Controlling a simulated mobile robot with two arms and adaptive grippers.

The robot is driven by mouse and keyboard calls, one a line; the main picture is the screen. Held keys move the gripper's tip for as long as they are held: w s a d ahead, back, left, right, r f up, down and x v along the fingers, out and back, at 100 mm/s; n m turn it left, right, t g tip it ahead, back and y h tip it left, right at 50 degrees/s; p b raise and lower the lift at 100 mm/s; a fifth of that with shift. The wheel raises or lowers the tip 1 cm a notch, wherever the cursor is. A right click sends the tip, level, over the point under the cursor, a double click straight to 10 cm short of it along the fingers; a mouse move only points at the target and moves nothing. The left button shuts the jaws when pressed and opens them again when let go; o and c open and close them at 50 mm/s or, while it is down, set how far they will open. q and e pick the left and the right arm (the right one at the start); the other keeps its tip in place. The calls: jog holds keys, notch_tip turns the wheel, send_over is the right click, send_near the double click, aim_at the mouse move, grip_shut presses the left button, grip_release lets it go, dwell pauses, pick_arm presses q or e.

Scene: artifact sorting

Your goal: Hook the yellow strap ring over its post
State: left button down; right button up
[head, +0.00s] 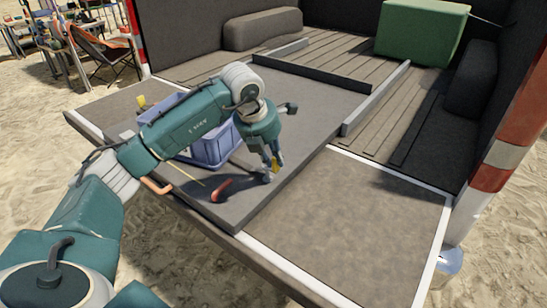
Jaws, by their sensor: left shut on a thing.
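A thin yellow line (188,174), possibly the strap, runs on the board in front of the crate. Another yellow thing (142,102) stands at the crate's far left corner; I cannot tell whether it is the post. My right gripper is not in view.
A blue-violet crate (207,150) stands on the grey board (255,205), partly behind my arm. A red curved thing (222,188) lies before it. A green box (422,32) sits deep in the truck bed. The tailgate's right part (345,215) is bare.

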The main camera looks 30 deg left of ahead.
aim_at(273, 170)
pick_arm(q)
jog(key=shift+f, duration=0.1)
dwell(0.3)
jog(key=shift+f+b, duration=0.65)
jog(key=shift+f, duration=0.15)
dwell(0.3)
jog(key=shift+f+b, duration=0.55)
jog(key=shift+f, duration=0.1)
jog(key=shift+f, duration=0.25)
jog(key=shift+f+b, duration=0.25)
jog(key=shift+b, duration=0.2)
jog(key=c, duration=1.6)
grip_release()
